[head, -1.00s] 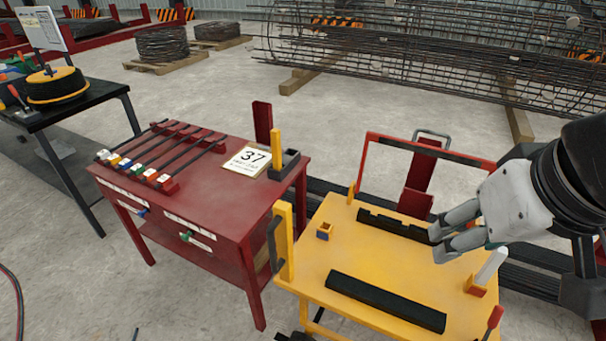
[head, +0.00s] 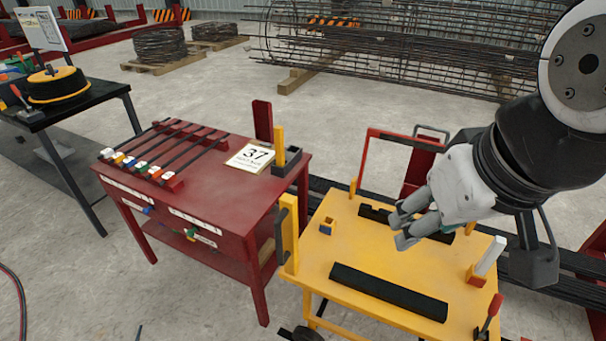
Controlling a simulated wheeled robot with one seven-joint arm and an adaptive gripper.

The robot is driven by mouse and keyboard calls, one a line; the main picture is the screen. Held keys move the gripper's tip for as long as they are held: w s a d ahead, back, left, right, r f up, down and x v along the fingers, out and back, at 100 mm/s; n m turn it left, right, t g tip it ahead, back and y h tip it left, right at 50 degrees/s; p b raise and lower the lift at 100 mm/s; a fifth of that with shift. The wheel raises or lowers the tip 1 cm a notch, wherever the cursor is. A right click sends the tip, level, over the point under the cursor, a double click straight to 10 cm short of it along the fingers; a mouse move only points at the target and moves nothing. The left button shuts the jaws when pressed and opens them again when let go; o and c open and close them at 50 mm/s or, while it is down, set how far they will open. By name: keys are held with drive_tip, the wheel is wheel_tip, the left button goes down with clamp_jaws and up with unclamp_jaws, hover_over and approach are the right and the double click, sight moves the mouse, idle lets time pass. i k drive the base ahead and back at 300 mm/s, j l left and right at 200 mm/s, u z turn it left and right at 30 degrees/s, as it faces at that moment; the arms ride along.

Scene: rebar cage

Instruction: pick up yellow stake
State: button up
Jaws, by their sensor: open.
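A yellow stake (head: 279,147) stands upright in a black holder (head: 287,161) at the back right corner of the red table. My gripper (head: 399,230) is open and empty. It hangs over the yellow cart (head: 320,250), to the right of the stake and well apart from it. Its fingers point left and cover part of the far black rail (head: 371,212) on the cart.
A white card marked 37 (head: 250,157) lies left of the stake. Several dark bars with coloured ends (head: 160,155) lie on the red table (head: 215,190). The cart carries a yellow upright (head: 289,235), a small blue-and-yellow block (head: 327,226) and a white post (head: 489,255).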

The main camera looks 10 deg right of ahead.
sight(278, 130)
drive_tip(key=i+j+z, duration=0.2)
drive_tip(key=j, duration=0.35)
drive_tip(key=i+j+z, duration=0.2)
drive_tip(key=j, duration=0.35)
drive_tip(key=i+j+z, duration=0.15)
drive_tip(key=j, duration=0.45)
drive_tip(key=i+j+z, duration=0.2)
drive_tip(key=j, duration=0.4)
drive_tip(key=i+j+z, duration=0.2)
drive_tip(key=j, duration=0.4)
drive_tip(key=j+z, duration=0.2)
drive_tip(key=j, duration=0.45)
